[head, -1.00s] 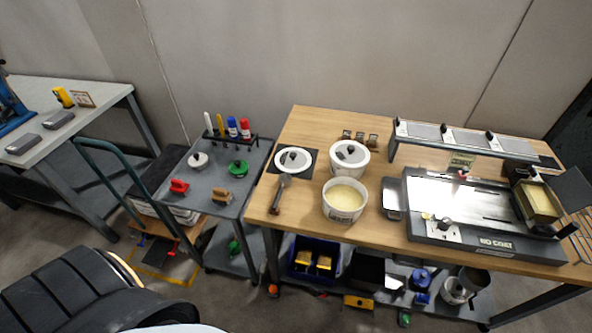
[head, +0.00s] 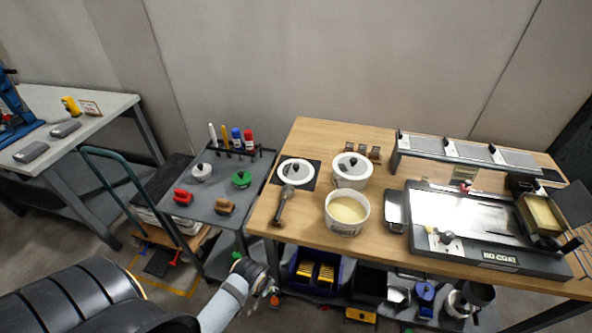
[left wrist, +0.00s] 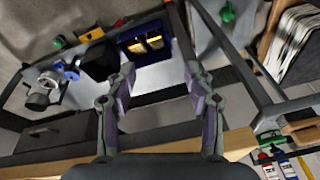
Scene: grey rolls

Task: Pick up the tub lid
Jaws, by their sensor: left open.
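A round white lid with a dark knob (head: 295,172) lies on a dark square mat (head: 314,183) at the left of the wooden table. An open white tub (head: 346,222) of pale cream stands to its right and nearer. A second white tub (head: 351,180) behind it has a lid on top. My left gripper (head: 268,284) is low at the table's front left corner, well apart from the lid. Its two fingers stand open and empty in the left wrist view (left wrist: 165,88), which does not show the lid. My right gripper is out of view.
A dark-handled tool (head: 284,205) lies just in front of the lid. A grey cart (head: 220,180) with knobs and bottles stands left of the wooden table (head: 322,140). A flat machine (head: 480,225) fills the table's right. A blue bin (head: 318,272) sits on the shelf below.

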